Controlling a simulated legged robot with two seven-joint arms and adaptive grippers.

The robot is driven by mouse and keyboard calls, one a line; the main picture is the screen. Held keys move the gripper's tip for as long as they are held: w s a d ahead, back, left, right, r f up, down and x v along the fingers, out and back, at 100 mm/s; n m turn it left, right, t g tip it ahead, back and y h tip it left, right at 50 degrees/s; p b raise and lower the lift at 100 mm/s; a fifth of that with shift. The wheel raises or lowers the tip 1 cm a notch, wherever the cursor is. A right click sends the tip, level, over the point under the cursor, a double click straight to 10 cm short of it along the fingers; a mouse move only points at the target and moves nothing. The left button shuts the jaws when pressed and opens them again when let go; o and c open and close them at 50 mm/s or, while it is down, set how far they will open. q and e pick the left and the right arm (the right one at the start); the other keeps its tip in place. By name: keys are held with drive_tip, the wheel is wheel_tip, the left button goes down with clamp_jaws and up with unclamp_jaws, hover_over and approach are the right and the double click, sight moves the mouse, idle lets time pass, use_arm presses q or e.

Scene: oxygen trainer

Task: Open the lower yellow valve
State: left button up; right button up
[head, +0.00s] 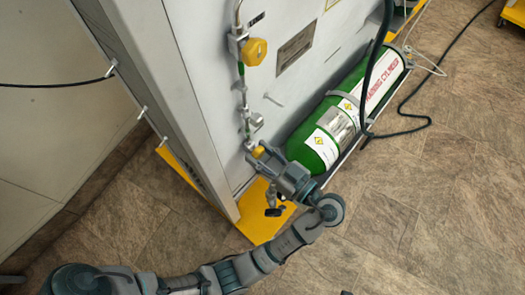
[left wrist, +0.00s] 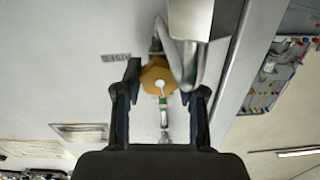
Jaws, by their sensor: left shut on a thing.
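The lower yellow valve (head: 258,151) is a small yellow knob at the bottom of the pipe on the grey panel, partly hidden by my left gripper (head: 265,158). The gripper is shut on it, reaching in from below. In the left wrist view, a yellow knob (left wrist: 152,78) with a pale centre sits between the two dark fingers of the gripper (left wrist: 165,92). The upper yellow valve (head: 255,51) is higher on the same pipe, clear of the gripper. My right gripper is not in view.
A green and white cylinder (head: 316,148) lies along the panel, right of the gripper. A black hose (head: 376,75) hangs in front of it. A yellow base plate (head: 258,222) edges the panel's foot. The tiled floor (head: 440,220) at the right is mostly clear.

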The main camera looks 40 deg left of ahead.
use_arm(q)
drive_tip(key=shift+d+f+n+b, duration=0.15)
drive_tip(key=shift+n+b, duration=0.45)
drive_tip(key=shift+n, duration=0.4)
drive_tip(key=shift+r+n+b, duration=0.2)
drive_tip(key=shift+n+b, duration=0.15)
drive_tip(key=shift+n, duration=1.05)
drive_tip(key=o, duration=1.1)
drive_tip(key=shift+c, duration=0.2)
drive_tip(key=shift+o, duration=0.4)
drive_tip(key=shift+d, duration=0.25)
drive_tip(key=shift+a+r, duration=0.15)
drive_tip(key=shift+r, duration=0.25)
wheel_tip(320, 180, up, 9)
drive_tip(key=shift+d, duration=0.25)
